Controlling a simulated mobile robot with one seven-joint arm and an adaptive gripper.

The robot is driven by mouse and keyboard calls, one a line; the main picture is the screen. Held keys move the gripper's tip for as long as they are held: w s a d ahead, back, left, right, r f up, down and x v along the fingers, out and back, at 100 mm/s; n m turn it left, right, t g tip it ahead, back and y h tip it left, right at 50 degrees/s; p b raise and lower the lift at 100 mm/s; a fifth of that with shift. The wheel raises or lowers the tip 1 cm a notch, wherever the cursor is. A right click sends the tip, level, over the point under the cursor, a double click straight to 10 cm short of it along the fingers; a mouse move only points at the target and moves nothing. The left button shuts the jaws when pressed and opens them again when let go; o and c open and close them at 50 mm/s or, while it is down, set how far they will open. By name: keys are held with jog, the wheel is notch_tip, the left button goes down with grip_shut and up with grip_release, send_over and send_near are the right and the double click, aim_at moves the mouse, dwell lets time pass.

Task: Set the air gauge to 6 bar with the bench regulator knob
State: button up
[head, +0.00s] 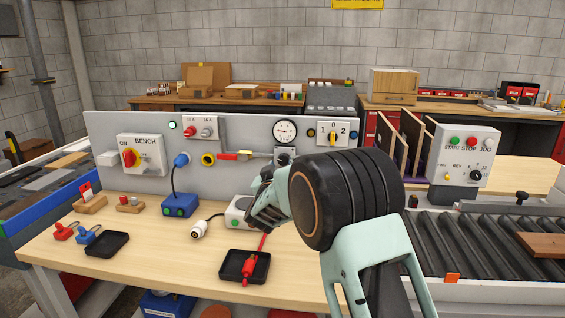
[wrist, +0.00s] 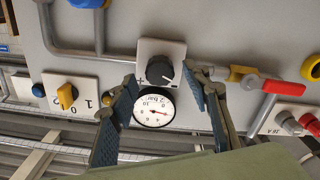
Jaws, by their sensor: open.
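The round white air gauge (head: 285,130) is on the grey panel in the head view. It also shows, turned over, in the wrist view (wrist: 153,109); its red needle is visible but too small to read surely. The black regulator knob (wrist: 160,71) sits on a white plate with a plus mark to its left, beside the gauge. My gripper (wrist: 163,79) is open, its blue-padded fingers on either side of the knob in the picture; I cannot tell whether they touch it. In the head view my gripper (head: 266,200) and arm cover part of the panel below the gauge.
A yellow-handled selector switch (wrist: 66,97) is left of the gauge in the wrist view. A yellow and red valve handle (wrist: 258,81) lies right of the knob. Pipes run along the panel. Black trays (head: 107,244) and plugs lie on the wooden bench.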

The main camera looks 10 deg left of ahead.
jog(key=shift+w, duration=1.05)
jog(key=shift+c, duration=0.2)
jog(key=c, duration=1.1)
